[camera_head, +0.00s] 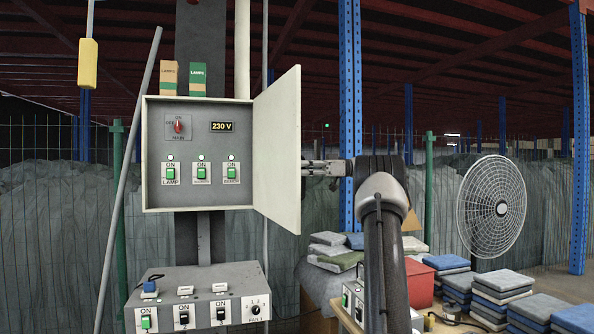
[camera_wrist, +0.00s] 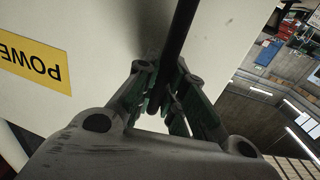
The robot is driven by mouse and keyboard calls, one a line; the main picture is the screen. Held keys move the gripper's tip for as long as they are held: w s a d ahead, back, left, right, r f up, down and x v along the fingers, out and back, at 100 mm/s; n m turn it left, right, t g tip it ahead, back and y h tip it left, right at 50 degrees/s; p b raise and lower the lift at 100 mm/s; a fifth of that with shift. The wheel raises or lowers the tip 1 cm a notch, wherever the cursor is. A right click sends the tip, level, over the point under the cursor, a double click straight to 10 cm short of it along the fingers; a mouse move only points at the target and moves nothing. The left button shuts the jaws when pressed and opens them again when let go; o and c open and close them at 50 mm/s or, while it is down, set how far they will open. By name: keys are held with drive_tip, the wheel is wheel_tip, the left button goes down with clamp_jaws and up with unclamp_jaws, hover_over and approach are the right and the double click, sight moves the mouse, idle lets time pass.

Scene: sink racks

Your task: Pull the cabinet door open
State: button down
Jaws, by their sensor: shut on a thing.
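The grey cabinet (camera_head: 200,146) is on a post at the left of the head view. Its pale door (camera_head: 281,150) stands open, swung out to the right, and shows the switches inside. My gripper (camera_head: 308,167) is at the door's outer side, reaching in from the right. In the wrist view, the fingers of my gripper (camera_wrist: 168,92) are closed around a dark bar handle (camera_wrist: 185,28) in front of the pale door face (camera_wrist: 90,40). A yellow label (camera_wrist: 35,68) is on that face. The door hides the handle in the head view.
A switch box (camera_head: 200,278) with several switches sits below the cabinet. A yellow pendant (camera_head: 88,63) hangs at upper left. A round fan (camera_head: 491,206) and stacked cloths (camera_head: 498,285) are at right. A blue rack post (camera_head: 350,100) stands behind my arm.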

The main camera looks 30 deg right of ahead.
drive_tip(key=shift+r, duration=0.1)
drive_tip(key=c, duration=1.5)
unclamp_jaws()
wheel_tip(320, 180, up, 10)
